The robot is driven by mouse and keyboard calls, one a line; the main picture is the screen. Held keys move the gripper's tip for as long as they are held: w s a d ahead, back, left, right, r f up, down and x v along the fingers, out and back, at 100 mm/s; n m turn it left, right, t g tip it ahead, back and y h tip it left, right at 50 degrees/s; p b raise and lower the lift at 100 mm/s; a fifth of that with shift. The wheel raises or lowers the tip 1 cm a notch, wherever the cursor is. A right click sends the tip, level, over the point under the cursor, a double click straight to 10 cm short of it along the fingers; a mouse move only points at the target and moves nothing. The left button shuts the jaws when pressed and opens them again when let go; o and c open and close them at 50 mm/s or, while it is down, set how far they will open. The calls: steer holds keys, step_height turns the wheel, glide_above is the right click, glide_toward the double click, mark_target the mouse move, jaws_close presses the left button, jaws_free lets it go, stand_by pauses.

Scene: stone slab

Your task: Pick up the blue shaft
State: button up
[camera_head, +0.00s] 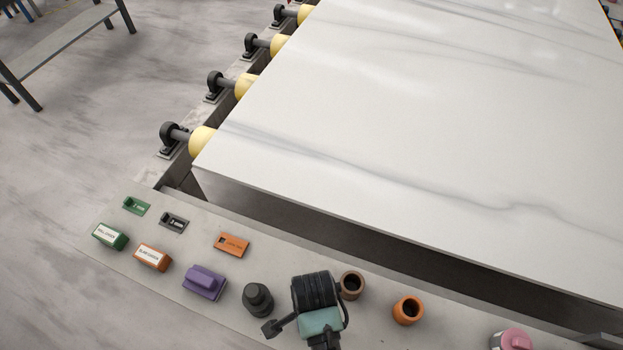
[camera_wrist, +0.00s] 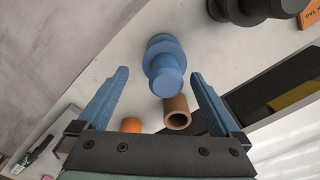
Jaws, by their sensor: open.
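The blue shaft (camera_wrist: 165,62) shows in the wrist view as a stepped cylinder with a wider collar, standing on the pale ledge with its round end toward the camera. In the head view it is hidden, apparently by my arm. My gripper (camera_wrist: 159,75) is open and empty, with one blue finger on each side of the shaft in the picture. I see clear gaps between the fingers and the shaft. How far the fingertips reach down beside it I cannot tell. In the head view my gripper (camera_head: 318,320) is over the front ledge.
A brown ring (camera_head: 352,284) and an orange ring (camera_head: 408,310) stand right of my gripper. A black stepped part (camera_head: 258,297) is close on its left. A purple block (camera_head: 204,283) and an orange plate (camera_head: 232,244) lie farther left. The stone slab (camera_head: 420,110) lies behind.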

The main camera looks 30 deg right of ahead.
steer(key=shift+w+f, duration=0.2)
steer(key=shift+f, duration=1.5)
steer(key=shift+w+f, duration=0.15)
steer(key=shift+f, duration=1.5)
steer(key=shift+c, duration=0.2)
steer(key=c, duration=1.4)
steer(key=shift+c, duration=0.5)
steer(key=shift+r, duration=0.15)
